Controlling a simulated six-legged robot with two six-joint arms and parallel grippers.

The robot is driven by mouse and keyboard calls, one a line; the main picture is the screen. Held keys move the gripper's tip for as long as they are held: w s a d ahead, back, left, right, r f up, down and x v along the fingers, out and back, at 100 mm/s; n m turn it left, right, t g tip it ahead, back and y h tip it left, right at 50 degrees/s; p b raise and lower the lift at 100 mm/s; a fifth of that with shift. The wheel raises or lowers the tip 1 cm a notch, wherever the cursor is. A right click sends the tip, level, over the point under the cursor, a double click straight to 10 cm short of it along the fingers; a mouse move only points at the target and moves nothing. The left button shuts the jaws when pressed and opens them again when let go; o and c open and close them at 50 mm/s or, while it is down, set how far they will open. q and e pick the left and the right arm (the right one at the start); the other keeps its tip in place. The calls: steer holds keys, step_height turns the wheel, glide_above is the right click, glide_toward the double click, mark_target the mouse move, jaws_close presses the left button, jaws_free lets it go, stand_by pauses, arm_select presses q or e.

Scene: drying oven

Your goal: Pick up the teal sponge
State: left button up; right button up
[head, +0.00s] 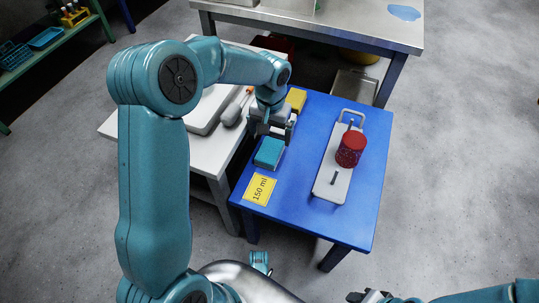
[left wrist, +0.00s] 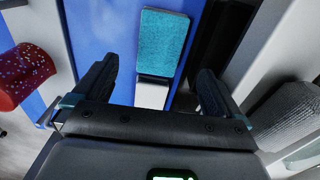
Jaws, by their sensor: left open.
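The teal sponge (head: 269,153) lies on the blue table (head: 310,222), near its left edge. Its underside is pale. My left gripper (head: 274,130) hangs over the table at the far end of the sponge. In the left wrist view the sponge (left wrist: 163,43) shows ahead, between the lines of the two spread fingers. Whether a finger touches the sponge cannot be told. My right gripper (head: 371,297) is at the bottom edge of the head view, away from the sponge, and its jaws are unclear.
A yellow sponge-like block (head: 296,99) lies just behind my left gripper. A yellow "150 ml" card (head: 259,189) lies in front of the teal sponge. A grey handled tray (head: 330,182) with a red cylinder (head: 351,149) stands right. A white table (head: 203,157) adjoins left.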

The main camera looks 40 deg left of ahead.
mark_target(270, 149)
arm_select(q)
step_height(270, 149, down, 3)
steer(key=shift+r+b, duration=0.15)
steer(key=shift+b, duration=0.15)
step_height(270, 149, down, 5)
steer(key=shift+f+b, duration=0.2)
steer(key=shift+b, duration=0.85)
steer(key=shift+r, duration=0.1)
steer(key=c, duration=1)
